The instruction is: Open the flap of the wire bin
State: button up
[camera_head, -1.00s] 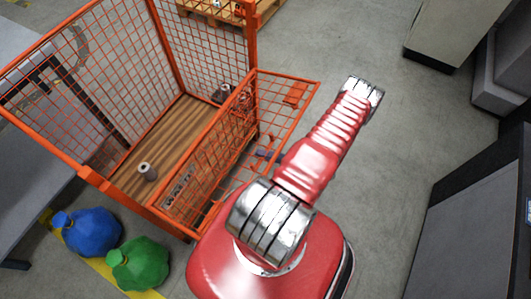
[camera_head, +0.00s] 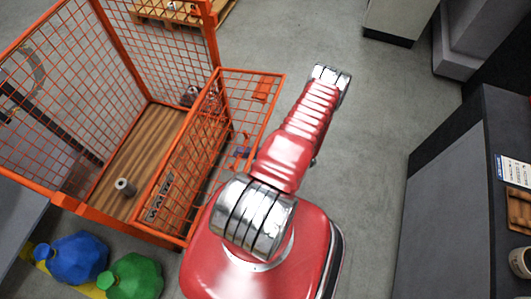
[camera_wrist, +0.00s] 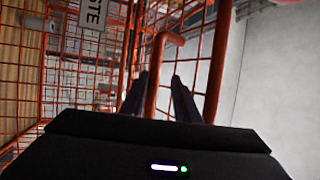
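The orange wire bin (camera_head: 90,215) stands at left in the head view, with a wooden floor inside. A sign (camera_head: 160,197) is on its near mesh panel; it also shows in the wrist view (camera_wrist: 93,13). A mesh panel, apparently the flap (camera_head: 250,100), juts out from the bin's right side at an angle. In the wrist view my gripper (camera_wrist: 160,80) has its two dark fingers apart, on either side of an orange bent bar (camera_wrist: 153,75), apparently a handle. A gap shows beside the bar, so I see no grip. The arm mostly hides the gripper in the head view.
Blue (camera_head: 78,258) and green (camera_head: 135,275) bags lie by the bin's near side. A grey cabinet (camera_head: 440,190) with a mug (camera_head: 520,262) is at right. Floor between arm and cabinet is clear.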

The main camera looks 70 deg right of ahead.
jog(key=v, duration=1.2)
jog(key=shift+f, duration=0.15)
jog(key=shift+s, duration=0.15)
